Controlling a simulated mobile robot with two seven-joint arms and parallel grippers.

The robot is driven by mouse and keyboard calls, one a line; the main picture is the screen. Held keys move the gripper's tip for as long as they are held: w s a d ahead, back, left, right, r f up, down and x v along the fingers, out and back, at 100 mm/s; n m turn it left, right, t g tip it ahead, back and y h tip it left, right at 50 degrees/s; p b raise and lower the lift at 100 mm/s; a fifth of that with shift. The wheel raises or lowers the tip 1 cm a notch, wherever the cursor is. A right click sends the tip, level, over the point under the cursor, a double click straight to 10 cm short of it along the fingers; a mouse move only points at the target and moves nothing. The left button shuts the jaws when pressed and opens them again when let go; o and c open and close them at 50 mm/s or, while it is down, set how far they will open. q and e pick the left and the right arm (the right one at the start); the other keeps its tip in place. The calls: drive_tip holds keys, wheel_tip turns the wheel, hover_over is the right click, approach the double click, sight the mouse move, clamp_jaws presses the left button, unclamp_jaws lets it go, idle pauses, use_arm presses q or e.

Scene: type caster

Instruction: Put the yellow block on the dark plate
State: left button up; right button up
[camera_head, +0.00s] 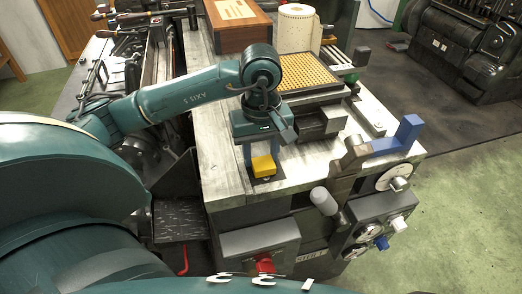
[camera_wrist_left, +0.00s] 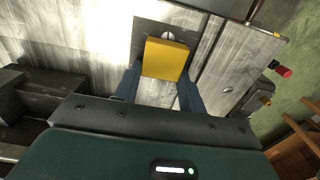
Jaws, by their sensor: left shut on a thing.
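The yellow block (camera_head: 263,166) is at the front of the worktop, just below my left gripper (camera_head: 261,157). In the left wrist view the yellow block (camera_wrist_left: 166,58) sits between the blue fingers of my left gripper (camera_wrist_left: 161,77), which is shut on it. The dark plate (camera_head: 281,172) is a thin dark patch around and under the block. It also shows in the left wrist view (camera_wrist_left: 147,27), with a pale round spot partly covered by the block. I cannot tell whether the block touches the plate. My right gripper is not in view.
A yellow perforated tray (camera_head: 308,72) lies behind the gripper on the pale worktop (camera_head: 222,158). A wooden box (camera_head: 238,22) and a paper roll (camera_head: 297,28) stand at the back. A blue-handled lever (camera_head: 408,132) is to the right. The worktop's front edge is close.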

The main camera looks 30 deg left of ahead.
use_arm(q)
drive_tip(key=shift+f+b, duration=0.2)
drive_tip(key=shift+b, duration=0.1)
drive_tip(key=o, duration=1.2)
drive_tip(key=shift+c, duration=0.2)
drive_tip(key=shift+r, duration=0.1)
drive_tip(key=shift+r+p, duration=0.25)
drive_tip(key=shift+p, duration=0.15)
wheel_tip(320, 180, up, 12)
drive_tip(key=p, duration=0.1)
